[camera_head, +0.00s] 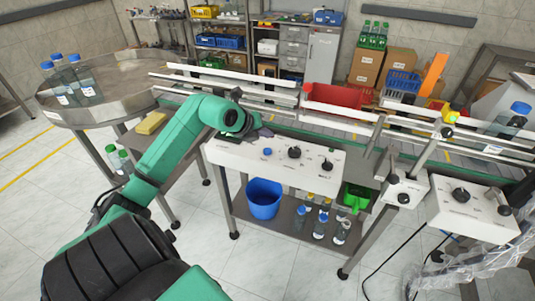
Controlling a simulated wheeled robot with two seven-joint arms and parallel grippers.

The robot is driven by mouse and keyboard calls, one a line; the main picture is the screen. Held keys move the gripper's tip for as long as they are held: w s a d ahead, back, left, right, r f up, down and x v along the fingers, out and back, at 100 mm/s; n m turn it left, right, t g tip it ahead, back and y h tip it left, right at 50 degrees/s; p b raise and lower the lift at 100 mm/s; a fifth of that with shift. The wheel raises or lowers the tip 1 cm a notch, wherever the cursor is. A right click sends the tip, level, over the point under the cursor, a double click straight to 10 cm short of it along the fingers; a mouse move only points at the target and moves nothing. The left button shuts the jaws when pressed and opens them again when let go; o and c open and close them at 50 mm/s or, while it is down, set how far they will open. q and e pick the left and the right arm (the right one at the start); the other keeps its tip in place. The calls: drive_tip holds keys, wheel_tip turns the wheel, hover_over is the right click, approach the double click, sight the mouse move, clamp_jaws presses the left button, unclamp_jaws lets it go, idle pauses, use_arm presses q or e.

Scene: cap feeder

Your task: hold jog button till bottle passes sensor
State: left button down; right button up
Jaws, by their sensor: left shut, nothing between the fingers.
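A white control panel (300,166) stands in front of the conveyor, with a blue button (267,152) and black knobs on its top. My left gripper (264,133) is small and dark at the end of the green arm, just behind and above the blue button. It is shut and empty; I cannot tell whether it touches the panel. A clear bottle with a blue cap (518,112) stands on the conveyor (345,140) at the far right. Which fitting is the sensor I cannot tell; a yellow-topped fitting (450,114) sits by the right rails. My right gripper is not in view.
A round metal table (120,105) with several blue-capped bottles stands at the left. A red bin (335,98) sits behind the rails. A second white control box (470,208) is at the right. A blue bucket (263,200) and bottles are on the lower shelf.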

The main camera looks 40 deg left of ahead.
sight(266, 152)
use_arm(q)
wheel_tip(266, 152, down, 4)
drive_tip(key=shift+r+b, duration=0.1)
drive_tip(key=shift+b, duration=1.1)
idle(0.8)
drive_tip(key=shift+f+b, duration=0.35)
